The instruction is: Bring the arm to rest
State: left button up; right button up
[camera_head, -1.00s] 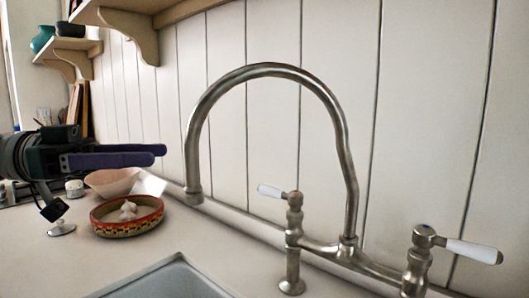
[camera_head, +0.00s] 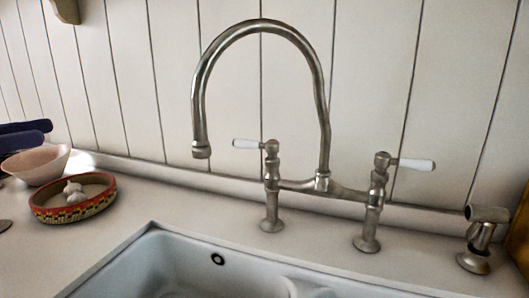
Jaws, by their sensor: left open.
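The rest of the left arm is out of view. My right gripper is not in view.
A patterned red-brown dish (camera_head: 73,211) holding garlic-like white pieces (camera_head: 73,190) stands on the counter (camera_head: 125,205) at left. A tall bridge faucet (camera_head: 321,110) rises behind the white sink (camera_head: 180,255). A side sprayer (camera_head: 481,240) stands at right.

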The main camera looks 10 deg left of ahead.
pick_arm(q)
jog(key=w+d+f+n+t+y+p, duration=0.2)
jog(key=w+d+f+n+t+y, duration=0.15)
jog(key=d+f+n+y, duration=0.55)
jog(key=s+d+f+g+y+p, duration=0.1)
jog(key=s+d+f+g+y, duration=0.1)
jog(key=s+g, duration=0.35)
jog(key=s+d+f+g+y, duration=0.1)
jog(key=s+f+g, duration=0.15)
jog(key=s, duration=0.65)
jog(key=s+d+f+g+y+p, duration=0.1)
jog(key=s+d+f+g+y, duration=0.15)
jog(key=s, duration=0.45)
notch_tip(320, 180, up, 38)
jog(key=s+g+p, duration=0.1)
jog(key=s+p, duration=0.1)
jog(key=p, duration=3.6)
jog(key=shift+s, duration=0.15)
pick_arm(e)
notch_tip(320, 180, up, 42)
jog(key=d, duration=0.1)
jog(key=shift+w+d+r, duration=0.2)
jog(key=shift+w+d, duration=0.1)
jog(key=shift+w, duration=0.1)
pick_arm(q)
jog(key=shift+a+f+h, duration=0.1)
jog(key=shift+h, duration=0.15)
